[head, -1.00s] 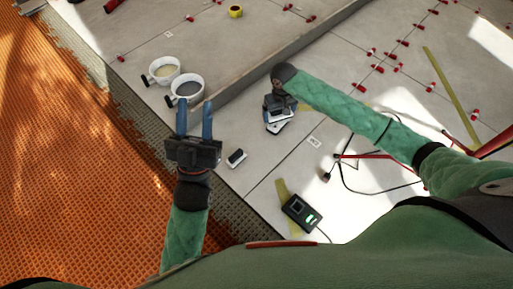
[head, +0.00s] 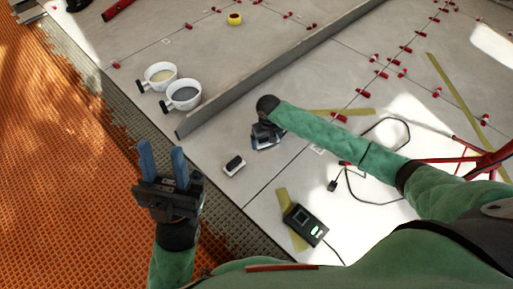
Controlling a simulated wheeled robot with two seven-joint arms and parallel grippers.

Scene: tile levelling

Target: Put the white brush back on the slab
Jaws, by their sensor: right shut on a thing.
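My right gripper (head: 265,140) is shut on a pale-edged thing that I take for the white brush (head: 267,146). The gripper and wrist hide most of it. It is low over the grey slab (head: 215,142), and I cannot tell whether it touches the surface. My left gripper (head: 161,150) is open and empty, its two blue fingers apart. It is over the orange mesh and the slab's left edge, away from the brush.
A small black-and-white block (head: 233,165) lies left of my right gripper. Two white cups (head: 183,96) stand by a raised long bar (head: 270,75). A black device (head: 305,225) with a cable lies near me. Red clips line the tile joints farther back.

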